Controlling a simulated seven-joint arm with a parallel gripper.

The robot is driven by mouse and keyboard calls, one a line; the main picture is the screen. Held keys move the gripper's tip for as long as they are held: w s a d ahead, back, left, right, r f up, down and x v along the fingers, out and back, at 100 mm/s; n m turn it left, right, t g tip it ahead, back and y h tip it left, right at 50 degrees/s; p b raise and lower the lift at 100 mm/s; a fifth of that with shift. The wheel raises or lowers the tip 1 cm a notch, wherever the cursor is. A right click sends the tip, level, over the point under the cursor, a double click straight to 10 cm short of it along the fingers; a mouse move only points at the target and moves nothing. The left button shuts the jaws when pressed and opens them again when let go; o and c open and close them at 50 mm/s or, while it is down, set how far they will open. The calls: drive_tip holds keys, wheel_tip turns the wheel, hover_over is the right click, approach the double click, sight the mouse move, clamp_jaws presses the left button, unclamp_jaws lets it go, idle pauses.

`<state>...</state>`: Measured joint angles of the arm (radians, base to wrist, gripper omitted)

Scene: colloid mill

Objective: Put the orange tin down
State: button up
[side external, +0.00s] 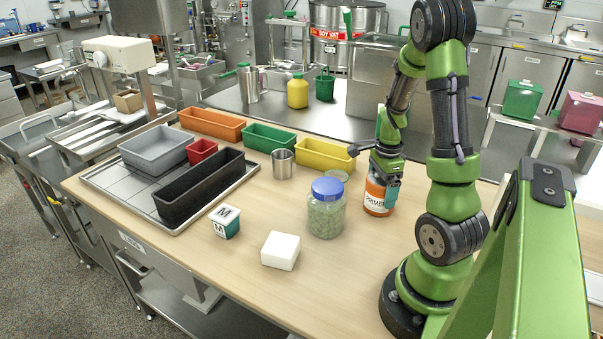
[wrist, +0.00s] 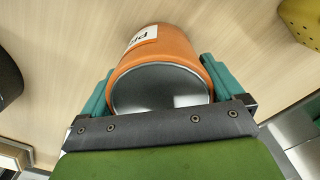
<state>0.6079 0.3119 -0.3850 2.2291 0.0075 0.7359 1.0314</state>
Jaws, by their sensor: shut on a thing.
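The orange tin (side external: 377,198) has a white label and stands upright at the right part of the wooden table, beside the glass jar. My gripper (side external: 384,172) is around its upper part, shut on it. In the wrist view the orange tin (wrist: 162,60) sits between the two teal fingers of my gripper (wrist: 157,82), with its dark grey round end towards the camera. I cannot tell from these frames whether its base touches the table or hangs just above it.
A glass jar with a blue lid (side external: 326,210) stands close to the left. A yellow bin (side external: 325,154), a steel cup (side external: 283,164), a white block (side external: 281,251) and a white-and-green box (side external: 225,222) are farther left. The table front between jar and my base is clear.

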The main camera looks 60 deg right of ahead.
drive_tip(key=shift+f, duration=0.1)
drive_tip(key=o, duration=1)
drive_tip(key=shift+o, duration=0.2)
wheel_tip(320, 180, up, 12)
drive_tip(key=w+a+r+n+t, duration=0.1)
drive_tip(key=a+r+n+t, duration=0.1)
drive_tip(key=a+n, duration=0.5)
drive_tip(key=w+a+r+n+t+y, duration=0.1)
drive_tip(key=a+r+n, duration=0.3)
drive_tip(key=a+n, duration=0.4)
drive_tip(key=w+a+r+n+t+y, duration=0.1)
drive_tip(key=w+a+r+n+t, duration=0.1)
drive_tip(key=a+n, duration=0.6)
drive_tip(key=w+a+t, duration=0.1)
drive_tip(key=a+t, duration=0.1)
drive_tip(key=a, duration=0.4)
drive_tip(key=shift+a+r, duration=0.15)
drive_tip(key=shift+r, duration=0.25)
drive_tip(key=shift+w, duration=0.1)
